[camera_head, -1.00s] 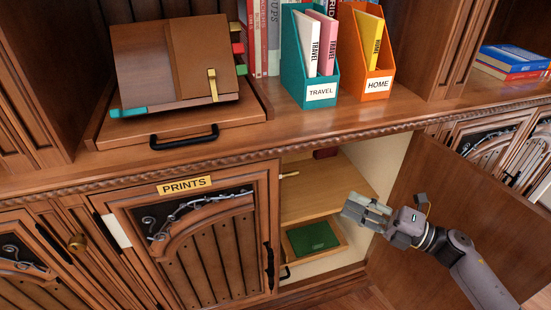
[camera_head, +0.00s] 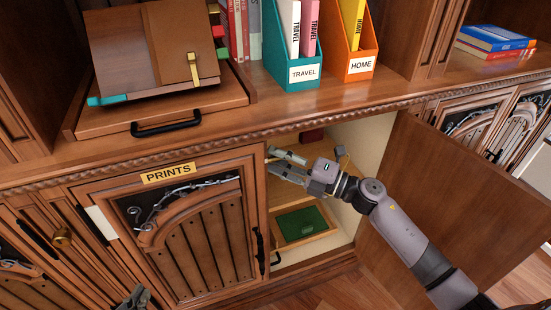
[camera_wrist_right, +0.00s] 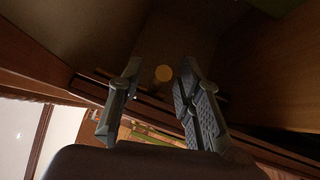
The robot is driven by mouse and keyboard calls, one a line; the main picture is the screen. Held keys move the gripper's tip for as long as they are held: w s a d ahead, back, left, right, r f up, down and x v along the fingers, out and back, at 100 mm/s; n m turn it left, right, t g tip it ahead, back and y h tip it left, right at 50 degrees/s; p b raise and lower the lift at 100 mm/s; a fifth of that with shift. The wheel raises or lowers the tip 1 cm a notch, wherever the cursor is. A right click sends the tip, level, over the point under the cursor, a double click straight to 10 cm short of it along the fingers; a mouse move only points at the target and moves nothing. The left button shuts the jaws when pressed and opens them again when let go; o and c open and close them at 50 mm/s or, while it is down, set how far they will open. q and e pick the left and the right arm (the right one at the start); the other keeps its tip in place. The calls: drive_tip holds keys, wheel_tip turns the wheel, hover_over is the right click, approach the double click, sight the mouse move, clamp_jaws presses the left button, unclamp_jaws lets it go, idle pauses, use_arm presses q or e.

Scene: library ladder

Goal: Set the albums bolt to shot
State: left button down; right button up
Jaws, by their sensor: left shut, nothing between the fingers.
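My right gripper (camera_head: 280,163) reaches into the open cupboard beside the PRINTS door (camera_head: 185,230), its fingertips near that door's inner upper edge. In the right wrist view the right gripper (camera_wrist_right: 160,66) is open, its two fingers apart. A round brass-coloured end (camera_wrist_right: 163,73), likely the bolt's knob, shows between the fingers; I cannot tell whether they touch it. In the head view the fingers largely hide the bolt, so its position cannot be read. My left gripper (camera_head: 136,297) is shut and empty at the bottom edge, in front of the PRINTS door.
The open cupboard door (camera_head: 450,205) stands out to the right, beside my right arm. A green album (camera_head: 299,224) lies in a low tray in the cupboard. Above are a countertop with a black handle (camera_head: 166,129), a TRAVEL box (camera_head: 292,55) and a HOME box (camera_head: 358,45).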

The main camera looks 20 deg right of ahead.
drive_tip(key=shift+w+a, duration=0.3)
clamp_jaws()
idle(0.3)
idle(0.5)
